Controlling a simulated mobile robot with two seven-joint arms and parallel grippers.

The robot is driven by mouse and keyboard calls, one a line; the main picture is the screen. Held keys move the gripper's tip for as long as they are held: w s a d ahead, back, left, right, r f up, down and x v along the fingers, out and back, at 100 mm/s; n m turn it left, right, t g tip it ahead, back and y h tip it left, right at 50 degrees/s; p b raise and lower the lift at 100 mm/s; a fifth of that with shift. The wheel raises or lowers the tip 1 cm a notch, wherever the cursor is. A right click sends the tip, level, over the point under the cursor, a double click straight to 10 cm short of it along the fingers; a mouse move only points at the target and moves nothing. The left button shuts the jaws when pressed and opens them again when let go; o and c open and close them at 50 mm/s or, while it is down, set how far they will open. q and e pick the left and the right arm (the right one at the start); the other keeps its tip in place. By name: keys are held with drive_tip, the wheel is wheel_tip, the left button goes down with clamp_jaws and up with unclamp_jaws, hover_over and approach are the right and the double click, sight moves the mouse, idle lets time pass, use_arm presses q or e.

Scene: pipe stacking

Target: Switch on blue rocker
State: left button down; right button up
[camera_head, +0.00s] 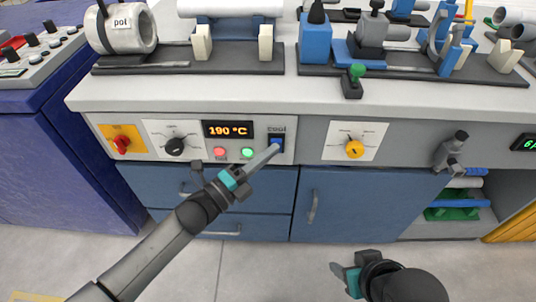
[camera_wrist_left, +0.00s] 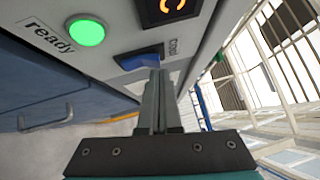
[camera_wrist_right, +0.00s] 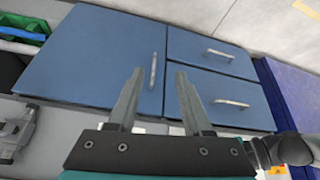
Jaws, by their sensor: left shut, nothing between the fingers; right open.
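The blue rocker (camera_head: 277,144) sits in a dark frame under a "cool" label, at the right end of the control panel. It also shows in the left wrist view (camera_wrist_left: 140,60), partly hidden behind my fingers. My left gripper (camera_head: 272,151) is shut and empty, with its fingertips at the rocker's lower part. I cannot tell whether they touch it. In the left wrist view the shut fingers (camera_wrist_left: 158,75) point at the rocker. My right gripper (camera_head: 340,275) is open and empty, low in front of the cabinet; its spread fingers (camera_wrist_right: 158,80) show in the right wrist view.
Beside the rocker are a lit green "ready" lamp (camera_head: 247,153), a red lamp (camera_head: 220,153) and a display reading 190 °C (camera_head: 228,130). A black knob (camera_head: 175,146), red switch (camera_head: 121,143) and yellow knob (camera_head: 354,149) share the front. Pipe fixtures stand on the bench (camera_head: 190,87) above.

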use_arm(q)
drive_tip(key=shift+r+p, duration=0.15)
drive_tip(key=shift+p, duration=0.15)
drive_tip(key=shift+w+n+y+p, duration=0.3)
drive_tip(key=shift+w+y+p, duration=0.1)
drive_tip(key=shift+p, duration=0.45)
use_arm(e)
drive_tip(key=shift+g, duration=0.6)
drive_tip(key=f, duration=0.4)
drive_tip(key=shift+s+d+f, duration=0.1)
drive_tip(key=shift+s+d, duration=0.05)
drive_tip(key=shift+d, duration=0.1)
